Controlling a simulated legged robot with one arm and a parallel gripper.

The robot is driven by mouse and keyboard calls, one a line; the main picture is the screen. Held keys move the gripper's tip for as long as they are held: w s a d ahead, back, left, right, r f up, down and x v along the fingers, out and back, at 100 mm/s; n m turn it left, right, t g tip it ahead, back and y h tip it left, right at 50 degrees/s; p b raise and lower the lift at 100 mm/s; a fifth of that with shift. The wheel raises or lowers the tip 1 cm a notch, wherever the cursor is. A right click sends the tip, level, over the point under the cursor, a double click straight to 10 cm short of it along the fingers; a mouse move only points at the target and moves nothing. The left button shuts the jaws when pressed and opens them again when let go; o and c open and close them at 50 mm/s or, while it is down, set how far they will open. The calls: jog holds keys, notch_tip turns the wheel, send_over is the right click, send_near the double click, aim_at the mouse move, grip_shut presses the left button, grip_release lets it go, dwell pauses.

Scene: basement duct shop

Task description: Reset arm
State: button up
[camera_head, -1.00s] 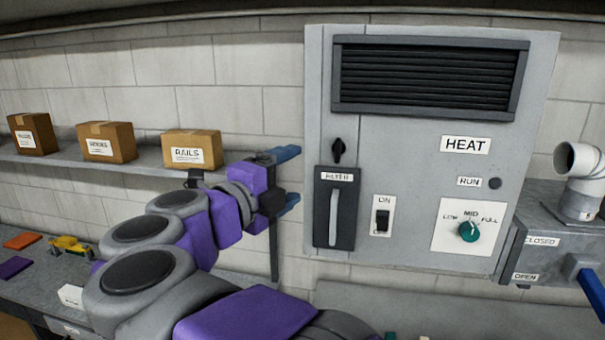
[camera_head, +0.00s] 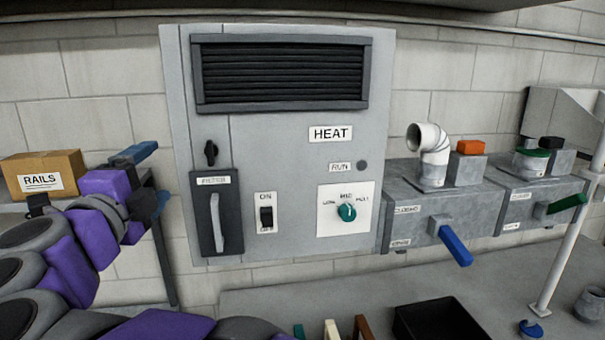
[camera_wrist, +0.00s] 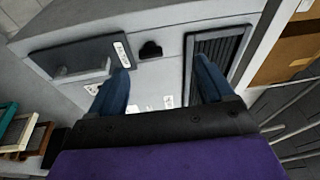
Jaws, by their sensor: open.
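My gripper (camera_head: 150,172) is at the left in the head view, at the end of my purple and grey arm. Its blue fingers are apart and hold nothing. It is to the left of the grey HEAT panel (camera_head: 290,215), beside the panel's left edge. In the wrist view my gripper (camera_wrist: 165,85) shows two blue fingers spread apart, with the panel beyond them. The panel's dark filter door (camera_wrist: 75,58) and black vent (camera_wrist: 215,55) show there, tilted.
A RAILS box (camera_head: 44,174) is on a shelf behind my arm. Right of the panel are grey duct boxes with a blue lever (camera_head: 455,245) and a green lever (camera_head: 567,204). A black tray (camera_head: 437,320) and a white pole (camera_head: 567,220) stand at the bench below.

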jog(key=d+f+n+g+y+b, duration=0.5)
jog(key=f+n, duration=0.4)
jog(key=f, duration=0.3)
jog(key=d+f+n+g+y+b, duration=0.45)
jog(key=f+n, duration=0.45)
jog(key=f, duration=0.3)
jog(key=s+d+f+n+g+h+b, duration=0.1)
jog(key=s+d+f+g+h+b, duration=0.1)
jog(key=s+d+f, duration=0.5)
jog(key=s+d+f+g+h+b, duration=0.1)
jog(key=d+f+g+h+b, duration=0.1)
jog(key=d+f, duration=0.6)
jog(key=s+d+f+g+h+b, duration=0.2)
jog(key=s+d+f+g, duration=0.1)
jog(key=s+d+f, duration=0.4)
jog(key=s+d+f+m+g+h+b, duration=0.1)
jog(key=s+d+f+g+h, duration=0.2)
jog(key=s+d+f, duration=0.5)
jog(key=s+g, duration=0.1)
jog(key=s, duration=0.3)
jog(key=shift+s+d+f+b, duration=0.15)
jog(key=shift+d+f+b, duration=0.15)
jog(key=shift+d+b, duration=0.1)
jog(key=shift+s+d, duration=0.1)
jog(key=shift+s, duration=0.15)
jog(key=shift+c, duration=0.3)
